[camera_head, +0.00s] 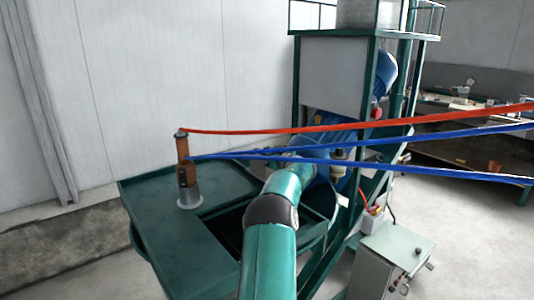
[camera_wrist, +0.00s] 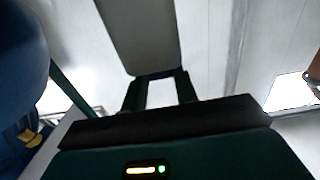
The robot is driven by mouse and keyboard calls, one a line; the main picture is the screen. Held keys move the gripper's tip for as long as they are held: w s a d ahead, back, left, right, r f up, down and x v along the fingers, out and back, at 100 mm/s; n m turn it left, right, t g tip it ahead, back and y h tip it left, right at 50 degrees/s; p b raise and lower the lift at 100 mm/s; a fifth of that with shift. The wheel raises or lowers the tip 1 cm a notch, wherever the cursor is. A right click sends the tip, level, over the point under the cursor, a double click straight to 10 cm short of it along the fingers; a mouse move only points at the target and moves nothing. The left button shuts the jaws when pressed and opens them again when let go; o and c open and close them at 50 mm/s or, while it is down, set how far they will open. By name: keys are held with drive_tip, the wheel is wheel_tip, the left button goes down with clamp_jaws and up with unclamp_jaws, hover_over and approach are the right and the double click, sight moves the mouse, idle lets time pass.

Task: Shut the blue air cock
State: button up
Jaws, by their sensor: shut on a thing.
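My gripper (camera_wrist: 160,88) shows in the wrist view as two dark fingers with a bright gap between them. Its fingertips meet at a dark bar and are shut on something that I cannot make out. In the head view my green arm reaches up to the machine, and I cannot make out the gripper at its end. I cannot pick out the blue air cock in either view. A blue hose (camera_head: 440,134) and a red hose (camera_head: 350,126) run from the right to a brown upright cylinder (camera_head: 183,152) on the green table (camera_head: 160,232).
A green machine frame (camera_head: 297,85) with a grey box (camera_head: 333,75) stands beyond my arm. A grey control cabinet (camera_head: 395,255) stands at the lower right. In the wrist view a large blue rounded body (camera_wrist: 20,65) is close on the left. Open floor lies at the right.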

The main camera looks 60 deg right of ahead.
idle(0.4)
drive_tip(key=o, duration=1)
drive_tip(key=shift+s, duration=0.15)
drive_tip(key=v, duration=1.3)
drive_tip(key=shift+s+a, duration=0.1)
drive_tip(key=shift+s, duration=0.15)
